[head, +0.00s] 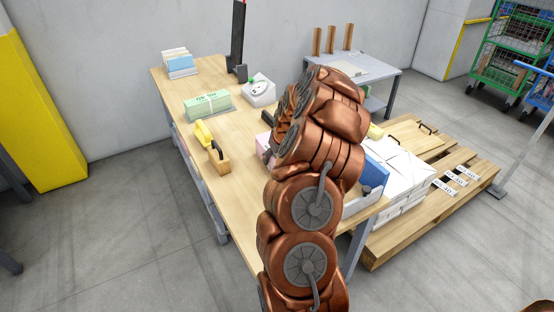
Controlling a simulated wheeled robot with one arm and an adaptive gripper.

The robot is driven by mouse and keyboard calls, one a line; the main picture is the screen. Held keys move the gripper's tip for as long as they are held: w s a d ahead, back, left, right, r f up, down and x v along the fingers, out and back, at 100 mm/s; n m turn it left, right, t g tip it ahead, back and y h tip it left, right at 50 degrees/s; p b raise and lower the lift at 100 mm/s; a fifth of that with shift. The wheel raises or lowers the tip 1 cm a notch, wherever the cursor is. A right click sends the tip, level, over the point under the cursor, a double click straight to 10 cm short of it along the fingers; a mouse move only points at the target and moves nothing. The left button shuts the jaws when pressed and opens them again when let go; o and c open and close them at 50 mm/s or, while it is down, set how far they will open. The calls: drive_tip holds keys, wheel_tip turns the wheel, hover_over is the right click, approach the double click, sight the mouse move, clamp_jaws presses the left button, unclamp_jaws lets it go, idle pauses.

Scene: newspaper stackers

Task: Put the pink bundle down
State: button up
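A pink bundle (263,147) shows as a small patch at the left edge of my copper-coloured arm, over or on the wooden worktable (240,225). The arm hides most of it, so I cannot tell whether it rests on the table or is held. My gripper is mostly hidden behind the arm. Only a small dark part (268,117) shows just above the pink patch, and its fingers cannot be made out clearly.
On the table are a green bundle (208,104), a yellow tool (203,133), a wooden block with black handle (219,158), a white device (259,90) and a blue-white stack (180,65). A pallet (400,235) with white bundles (405,172) stands right. The front-left tabletop is clear.

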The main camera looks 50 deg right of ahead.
drive_tip(key=c, duration=0.8)
drive_tip(key=shift+c, duration=0.2)
drive_tip(key=shift+r, duration=0.15)
